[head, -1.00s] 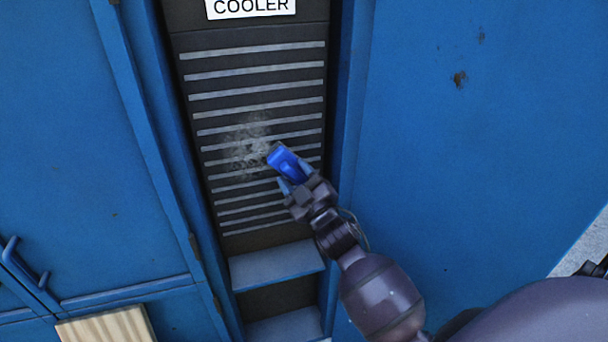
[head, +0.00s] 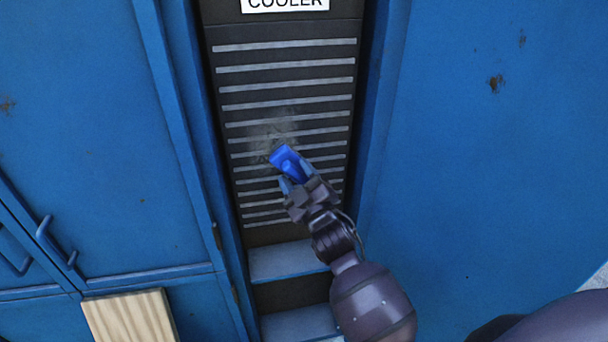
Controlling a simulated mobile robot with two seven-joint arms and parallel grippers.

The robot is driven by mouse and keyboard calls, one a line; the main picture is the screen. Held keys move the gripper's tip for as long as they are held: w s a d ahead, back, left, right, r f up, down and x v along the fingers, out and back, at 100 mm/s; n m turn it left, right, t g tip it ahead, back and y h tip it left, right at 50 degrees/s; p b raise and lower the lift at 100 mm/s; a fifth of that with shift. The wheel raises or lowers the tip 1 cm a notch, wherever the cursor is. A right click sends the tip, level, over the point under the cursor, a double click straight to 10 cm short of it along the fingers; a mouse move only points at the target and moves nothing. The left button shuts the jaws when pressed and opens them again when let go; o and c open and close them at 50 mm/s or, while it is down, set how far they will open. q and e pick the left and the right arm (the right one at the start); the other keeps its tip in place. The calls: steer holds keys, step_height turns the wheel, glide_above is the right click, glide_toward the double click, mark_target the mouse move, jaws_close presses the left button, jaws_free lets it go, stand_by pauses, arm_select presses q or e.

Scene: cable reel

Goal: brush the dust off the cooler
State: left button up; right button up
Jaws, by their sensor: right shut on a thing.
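The cooler (head: 283,85) is a dark panel with several light horizontal slats and a white "COOLER" label (head: 285,5) at its top. A greyish patch of dust (head: 272,133) lies on the slats left of the middle. My right gripper (head: 297,178) is shut on a blue brush (head: 286,158), held in front of the slats at the lower edge of the dust patch. I cannot tell whether the brush touches the panel, and its bristles are hidden. My left gripper is not in view.
Blue cabinet walls stand on both sides of the cooler, with a blue handle (head: 55,243) on the left door. Blue-grey ledges (head: 288,262) lie below the slats. A wooden board (head: 130,318) is at the lower left.

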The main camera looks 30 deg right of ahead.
mark_target(270, 162)
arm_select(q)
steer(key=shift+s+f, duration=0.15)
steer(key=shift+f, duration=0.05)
arm_select(e)
steer(key=shift+w+a, duration=0.25)
steer(key=shift+a, duration=0.6)
steer(key=shift+w+a, duration=0.3)
steer(key=shift+a, duration=0.6)
steer(key=shift+w+a, duration=0.25)
steer(key=shift+a, duration=0.6)
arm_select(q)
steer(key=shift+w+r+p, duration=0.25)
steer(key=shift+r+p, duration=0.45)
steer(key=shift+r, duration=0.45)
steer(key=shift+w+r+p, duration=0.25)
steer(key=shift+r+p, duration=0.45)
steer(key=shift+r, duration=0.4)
arm_select(e)
steer(key=shift+s+d+r, duration=0.1)
steer(key=shift+d+r, duration=0.1)
steer(key=shift+r, duration=0.4)
steer(key=shift+d+r, duration=0.15)
steer(key=shift+r, duration=0.4)
